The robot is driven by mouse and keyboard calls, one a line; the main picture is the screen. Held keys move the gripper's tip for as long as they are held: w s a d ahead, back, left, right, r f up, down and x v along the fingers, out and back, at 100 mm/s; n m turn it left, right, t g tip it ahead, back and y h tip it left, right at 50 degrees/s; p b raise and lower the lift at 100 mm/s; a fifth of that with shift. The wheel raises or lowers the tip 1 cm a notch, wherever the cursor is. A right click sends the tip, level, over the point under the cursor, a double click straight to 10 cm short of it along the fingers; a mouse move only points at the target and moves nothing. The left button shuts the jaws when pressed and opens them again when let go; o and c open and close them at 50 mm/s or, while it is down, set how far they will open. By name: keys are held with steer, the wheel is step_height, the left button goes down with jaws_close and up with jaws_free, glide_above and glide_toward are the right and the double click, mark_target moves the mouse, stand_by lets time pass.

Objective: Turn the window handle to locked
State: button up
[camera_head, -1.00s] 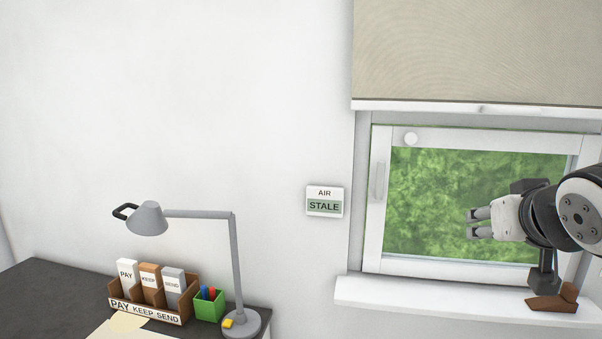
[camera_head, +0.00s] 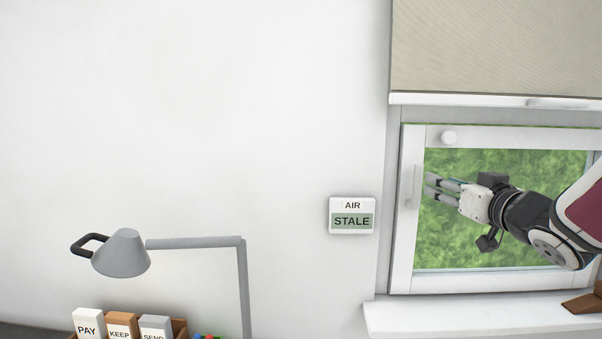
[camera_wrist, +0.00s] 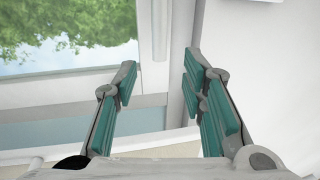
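The window (camera_head: 500,215) is on the right in the head view, with a pale frame and green foliage behind the glass. Its handle (camera_head: 413,186) is a slim pale upright bar on the left side of the frame. In the wrist view a pale upright bar (camera_wrist: 160,30) between the fingers' directions appears to be the handle. My gripper (camera_head: 428,185) points left in front of the glass, its tips just right of the handle in the picture. In the wrist view my gripper (camera_wrist: 160,78) has its teal-padded fingers apart with nothing between them. I cannot tell the depth gap to the handle.
A blind (camera_head: 495,50) hangs above, and a sill (camera_head: 440,317) juts out below. A sign reading AIR STALE (camera_head: 352,215) is on the wall. A grey lamp (camera_head: 122,253) stands lower left.

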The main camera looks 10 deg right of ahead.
mark_target(421, 175)
steer(key=w, duration=0.7)
steer(key=w+d, duration=0.1)
steer(key=w, duration=0.2)
steer(key=shift+w, duration=0.3)
steer(key=shift+c, duration=0.3)
jaws_close()
